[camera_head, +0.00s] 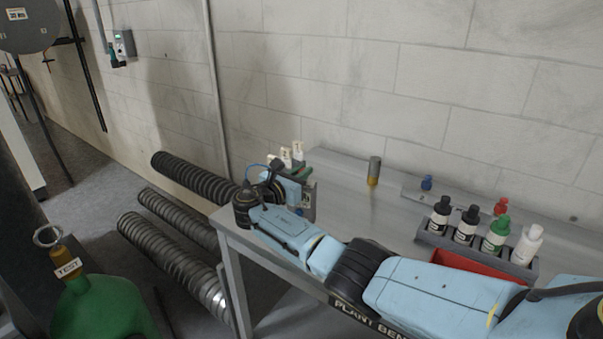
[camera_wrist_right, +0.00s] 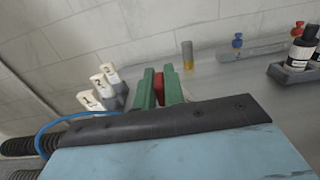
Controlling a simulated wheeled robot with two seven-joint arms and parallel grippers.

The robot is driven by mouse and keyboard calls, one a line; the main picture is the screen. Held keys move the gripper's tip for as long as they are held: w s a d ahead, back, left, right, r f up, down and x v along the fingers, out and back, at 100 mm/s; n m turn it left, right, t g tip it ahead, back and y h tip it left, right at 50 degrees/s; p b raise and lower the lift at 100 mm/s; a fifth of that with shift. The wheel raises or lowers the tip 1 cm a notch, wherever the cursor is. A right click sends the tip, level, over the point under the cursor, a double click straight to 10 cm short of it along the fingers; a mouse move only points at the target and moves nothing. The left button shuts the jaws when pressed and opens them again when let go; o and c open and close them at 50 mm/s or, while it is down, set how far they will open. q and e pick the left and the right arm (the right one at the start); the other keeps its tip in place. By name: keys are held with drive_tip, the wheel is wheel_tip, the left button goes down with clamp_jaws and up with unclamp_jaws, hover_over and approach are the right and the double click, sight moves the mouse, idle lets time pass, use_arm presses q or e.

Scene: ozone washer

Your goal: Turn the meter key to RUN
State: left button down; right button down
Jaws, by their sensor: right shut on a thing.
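My right gripper (camera_head: 297,172) reaches over the left end of the grey bench, its wrist hiding most of what is there. In the right wrist view its two green fingers (camera_wrist_right: 161,90) are closed around a small red part (camera_wrist_right: 159,84), which may be the meter key. Only a little red shows between the fingers, so its turn angle cannot be told. No RUN mark is readable. My left gripper is in neither view.
White-tagged pieces (camera_wrist_right: 104,84) stand left of the fingers, near a blue hose (camera_wrist_right: 50,124). A grey-and-yellow cylinder (camera_head: 374,171) and a bottle rack (camera_head: 478,250) are on the bench (camera_head: 345,185). Dark ribbed hoses (camera_head: 165,258) and a green tank (camera_head: 105,310) are left of it.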

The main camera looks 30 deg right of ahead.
idle(0.6)
drive_tip(key=c, duration=1.5)
unclamp_jaws()
drive_tip(key=p+v, duration=0.1)
drive_tip(key=v, duration=1.2)
drive_tip(key=shift+s+a, duration=0.15)
drive_tip(key=shift+a, duration=0.05)
drive_tip(key=shift+c, duration=0.2)
